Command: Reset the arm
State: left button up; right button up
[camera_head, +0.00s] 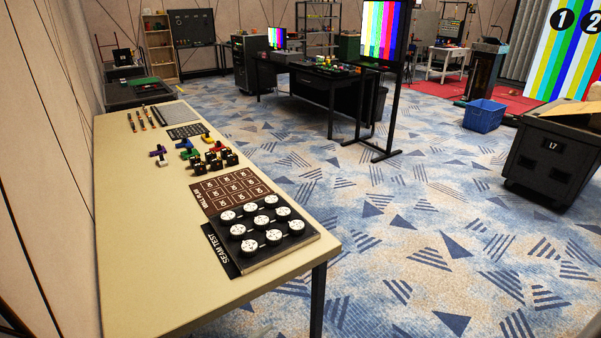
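Neither of my grippers and neither arm shows clearly in the head view, so their state is hidden. The long tan table (140,245) stands in front of me at the left. On its near right end lies a dark board marked SEAM TEST (222,250) with several white round pieces (249,246) in rows. Behind it lies a brown card (228,190) with a grid of labelled squares. Several black pieces (213,162) and small coloured pieces (184,145) stand farther back on the table.
Pens (142,118) and a grey mat (178,113) lie at the table's far end. A black desk (318,85), a colour-bar screen (381,35), a blue crate (484,115) and a black case (553,158) stand beyond. The patterned carpet (400,230) right of the table is clear.

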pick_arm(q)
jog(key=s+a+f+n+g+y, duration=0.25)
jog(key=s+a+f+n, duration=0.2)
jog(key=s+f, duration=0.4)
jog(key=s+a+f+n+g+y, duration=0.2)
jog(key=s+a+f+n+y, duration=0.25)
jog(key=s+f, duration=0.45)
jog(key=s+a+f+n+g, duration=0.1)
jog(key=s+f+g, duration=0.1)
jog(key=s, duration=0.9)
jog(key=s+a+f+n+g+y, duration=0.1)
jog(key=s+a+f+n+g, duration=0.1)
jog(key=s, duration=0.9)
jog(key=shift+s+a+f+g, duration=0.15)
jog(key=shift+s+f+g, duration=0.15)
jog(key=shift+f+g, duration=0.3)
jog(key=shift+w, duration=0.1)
